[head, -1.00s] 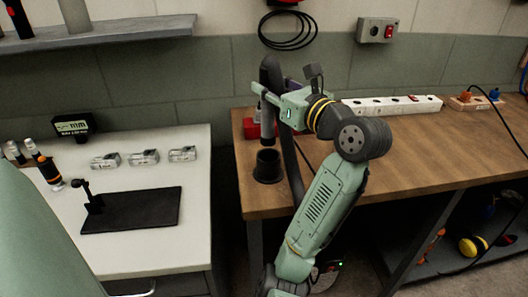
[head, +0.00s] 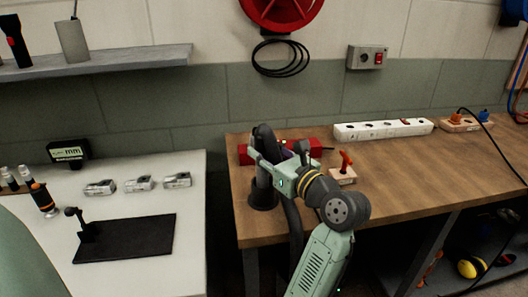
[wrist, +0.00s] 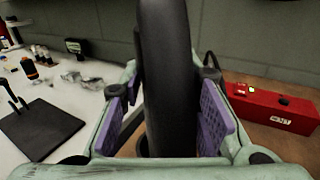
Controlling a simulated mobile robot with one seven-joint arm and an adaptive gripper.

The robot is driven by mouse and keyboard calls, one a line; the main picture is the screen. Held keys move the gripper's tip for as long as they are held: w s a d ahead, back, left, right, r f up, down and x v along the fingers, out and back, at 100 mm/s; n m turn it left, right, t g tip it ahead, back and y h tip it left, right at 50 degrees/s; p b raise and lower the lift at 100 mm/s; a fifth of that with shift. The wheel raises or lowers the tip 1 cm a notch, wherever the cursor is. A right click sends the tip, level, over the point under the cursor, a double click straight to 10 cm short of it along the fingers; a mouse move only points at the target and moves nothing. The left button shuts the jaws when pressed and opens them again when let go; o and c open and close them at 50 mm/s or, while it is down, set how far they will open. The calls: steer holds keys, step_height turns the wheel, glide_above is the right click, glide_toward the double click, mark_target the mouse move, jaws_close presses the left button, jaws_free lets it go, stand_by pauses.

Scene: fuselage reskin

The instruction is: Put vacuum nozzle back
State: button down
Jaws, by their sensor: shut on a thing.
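The vacuum nozzle (head: 263,185) is a dark grey tube standing upright at the left end of the wooden bench. My gripper (head: 262,162) is shut on it, with purple pads on either side of the tube in the wrist view (wrist: 168,110). The black round holder (head: 262,205) stands on the bench directly below. The nozzle's lower end meets the holder's opening in the head view; how deep it sits inside, I cannot tell. In the wrist view the nozzle (wrist: 168,60) hides most of the holder. A dark hose runs down beside my arm.
A red box (wrist: 270,108) lies on the bench just right of the nozzle. A white table (head: 190,220) with small parts stands left, across a gap.

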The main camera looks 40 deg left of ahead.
steer(key=c, duration=1.2)
jaws_free()
steer(key=shift+f, duration=0.1)
